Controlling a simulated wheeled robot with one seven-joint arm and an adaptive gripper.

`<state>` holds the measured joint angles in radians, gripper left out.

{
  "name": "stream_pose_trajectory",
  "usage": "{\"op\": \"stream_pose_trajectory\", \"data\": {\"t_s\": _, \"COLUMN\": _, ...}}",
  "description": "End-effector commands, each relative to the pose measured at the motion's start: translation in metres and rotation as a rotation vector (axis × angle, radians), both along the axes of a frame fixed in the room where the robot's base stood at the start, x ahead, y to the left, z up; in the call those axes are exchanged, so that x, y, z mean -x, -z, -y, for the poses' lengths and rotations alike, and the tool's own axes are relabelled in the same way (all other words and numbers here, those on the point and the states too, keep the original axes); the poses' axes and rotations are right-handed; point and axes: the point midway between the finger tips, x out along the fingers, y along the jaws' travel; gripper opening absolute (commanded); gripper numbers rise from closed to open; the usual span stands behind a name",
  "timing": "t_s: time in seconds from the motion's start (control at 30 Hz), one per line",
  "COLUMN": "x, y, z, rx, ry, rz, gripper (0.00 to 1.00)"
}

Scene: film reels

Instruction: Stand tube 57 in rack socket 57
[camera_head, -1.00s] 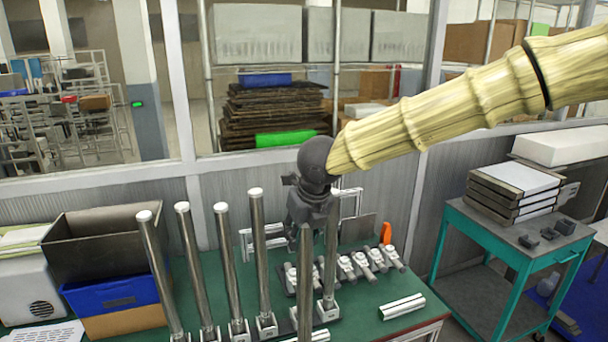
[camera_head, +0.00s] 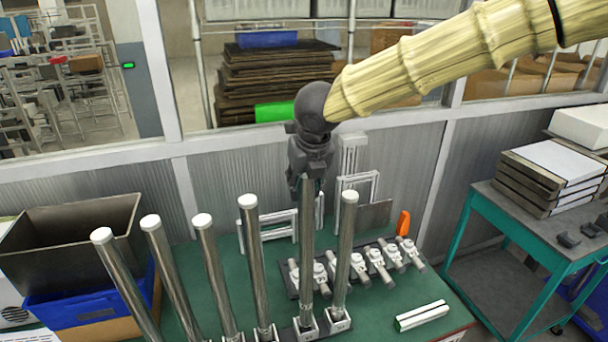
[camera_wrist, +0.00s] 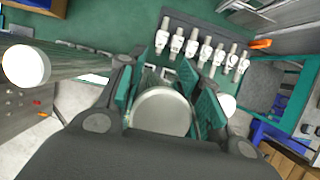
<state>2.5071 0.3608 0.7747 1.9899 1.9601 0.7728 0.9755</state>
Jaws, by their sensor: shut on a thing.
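My gripper (camera_head: 309,180) is shut on the upper end of a steel tube (camera_head: 306,235), which hangs upright below it in the head view. The round end of the held tube (camera_wrist: 162,112) sits between the green finger pads in the wrist view. The tube's lower end meets a pale socket block (camera_head: 306,327) in the rack row, between two standing tubes. I cannot tell whether it is inside the socket or in front of it. No number on tube or socket is readable.
White-capped tubes stand close on both sides: one on the right (camera_head: 346,245), several on the left, the nearest here (camera_head: 254,260). Small clamp fittings (camera_head: 375,265) lie behind. A white-and-green block (camera_head: 421,316) lies right. A grey bin (camera_head: 75,240) stands at left.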

Motion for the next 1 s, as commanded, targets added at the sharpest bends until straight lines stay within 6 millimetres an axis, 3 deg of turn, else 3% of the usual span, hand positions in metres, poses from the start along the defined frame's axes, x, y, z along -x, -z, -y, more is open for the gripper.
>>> {"op": "stream_pose_trajectory", "data": {"t_s": 0.27, "x": -0.001, "y": 0.01, "z": 0.0, "rx": 0.0, "ry": 0.0, "rz": 0.001, "gripper": 0.0}}
{"op": "stream_pose_trajectory", "data": {"t_s": 0.8, "x": 0.0, "y": 0.052, "z": -0.002, "rx": -0.001, "ry": -0.003, "rz": 0.0, "gripper": 0.0}}
{"op": "stream_pose_trajectory", "data": {"t_s": 1.0, "x": 0.0, "y": 0.058, "z": -0.002, "rx": -0.001, "ry": -0.004, "rz": 0.0, "gripper": 0.0}}
